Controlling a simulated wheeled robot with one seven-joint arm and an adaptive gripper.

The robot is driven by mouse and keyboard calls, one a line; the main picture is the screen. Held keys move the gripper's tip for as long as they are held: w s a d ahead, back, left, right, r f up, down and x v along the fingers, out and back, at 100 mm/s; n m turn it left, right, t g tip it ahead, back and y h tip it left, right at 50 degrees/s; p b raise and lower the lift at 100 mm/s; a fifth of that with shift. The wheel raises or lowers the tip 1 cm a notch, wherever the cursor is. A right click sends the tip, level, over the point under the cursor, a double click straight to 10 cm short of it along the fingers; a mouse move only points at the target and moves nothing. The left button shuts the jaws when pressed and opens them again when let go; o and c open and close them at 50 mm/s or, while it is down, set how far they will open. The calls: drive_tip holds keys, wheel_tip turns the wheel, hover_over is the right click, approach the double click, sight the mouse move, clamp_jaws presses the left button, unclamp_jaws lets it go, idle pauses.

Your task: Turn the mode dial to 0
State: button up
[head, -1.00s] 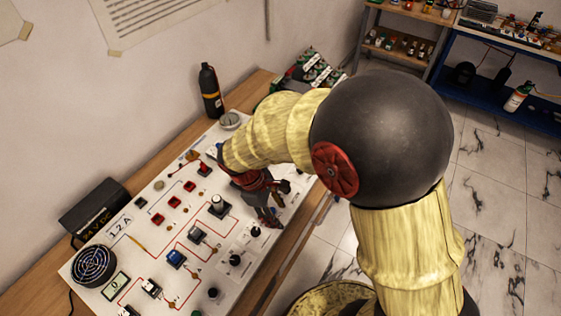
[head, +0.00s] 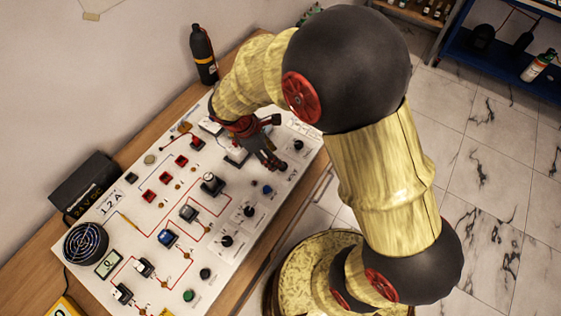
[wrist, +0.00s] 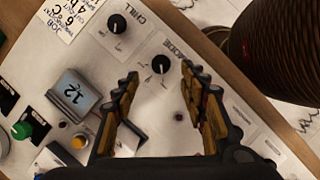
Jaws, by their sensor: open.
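The mode dial (wrist: 161,66) is a small black knob on a white label marked MODE in the wrist view. It stands between and slightly beyond the fingertips of my gripper (wrist: 162,77). The fingers are spread, with nothing held, and I see no contact with the knob. Its pointer and scale are too small to read surely. In the head view my gripper (head: 268,158) hangs over the far right part of the white panel (head: 215,262). A black knob (head: 298,145) shows just right of it there; I cannot tell whether that is the mode dial.
The CHILL dial (wrist: 117,24) is beside the mode dial. A black bottle (head: 203,55) stands behind the panel. Several switches fill the panel's middle.

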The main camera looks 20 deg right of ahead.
drive_tip(key=b+x, duration=0.1)
drive_tip(key=x, duration=0.5)
drive_tip(key=shift+f, duration=0.2)
drive_tip(key=shift+c, duration=0.9)
clamp_jaws()
drive_tip(key=shift+m, duration=0.4)
drive_tip(key=m+p, duration=0.1)
drive_tip(key=m, duration=0.1)
drive_tip(key=m+g+p, duration=0.1)
drive_tip(key=p, duration=0.1)
drive_tip(key=shift+w+d+r+m+g+y, duration=0.1)
drive_tip(key=shift+r+m+g+y, duration=0.05)
drive_tip(key=shift+m+g+y, duration=0.2)
drive_tip(key=m+p, duration=0.1)
drive_tip(key=m, duration=0.1)
drive_tip(key=m+g+y+p, duration=0.1)
drive_tip(key=m, duration=0.2)
drive_tip(key=shift+w+d+y, duration=0.1)
drive_tip(key=shift+w+y, duration=0.05)
drive_tip(key=shift+y, duration=0.1)
drive_tip(key=shift+m, duration=0.25)
